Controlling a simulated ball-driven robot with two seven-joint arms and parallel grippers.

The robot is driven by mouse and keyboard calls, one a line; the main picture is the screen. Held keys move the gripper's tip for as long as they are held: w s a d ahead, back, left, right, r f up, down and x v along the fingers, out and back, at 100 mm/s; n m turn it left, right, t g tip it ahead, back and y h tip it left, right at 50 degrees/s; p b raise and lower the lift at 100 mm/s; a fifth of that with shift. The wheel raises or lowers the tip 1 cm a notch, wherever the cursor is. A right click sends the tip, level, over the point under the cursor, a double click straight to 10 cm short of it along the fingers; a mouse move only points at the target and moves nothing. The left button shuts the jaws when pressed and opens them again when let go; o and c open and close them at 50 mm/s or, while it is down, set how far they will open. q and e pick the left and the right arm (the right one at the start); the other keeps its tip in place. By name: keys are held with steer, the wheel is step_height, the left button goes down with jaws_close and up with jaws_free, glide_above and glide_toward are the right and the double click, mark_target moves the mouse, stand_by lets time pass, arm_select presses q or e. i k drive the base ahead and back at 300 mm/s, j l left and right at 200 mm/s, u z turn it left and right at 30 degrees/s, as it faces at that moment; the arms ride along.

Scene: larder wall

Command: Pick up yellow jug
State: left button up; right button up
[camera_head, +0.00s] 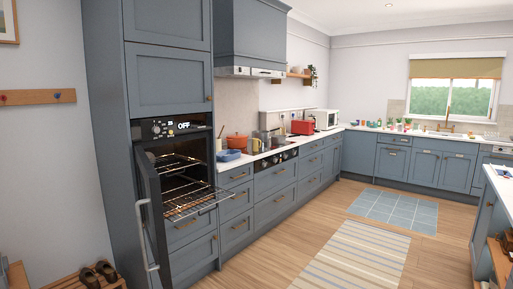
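A small yellow vessel (255,145), which looks like the yellow jug, stands on the white counter along the left wall, just right of the tall oven unit. It is far off and small, so I cannot make out its handle. Other small items stand close to it and partly overlap it. Neither of my grippers shows in this view.
The oven door (155,215) stands open at the left, with wire racks (185,195) showing. A blue container (229,155) sits on the counter left of the yellow vessel; a red toaster (302,127) stands farther right. The wooden floor (265,262) is clear beside a striped rug (345,255).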

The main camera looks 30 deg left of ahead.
mark_target(255, 146)
steer(key=i+j+u, duration=0.35)
steer(key=i, duration=0.65)
steer(key=i+u, duration=0.35)
steer(key=i, duration=2.9)
steer(key=i+l+u, duration=0.15)
steer(key=i+u, duration=0.2)
steer(key=i, duration=0.8)
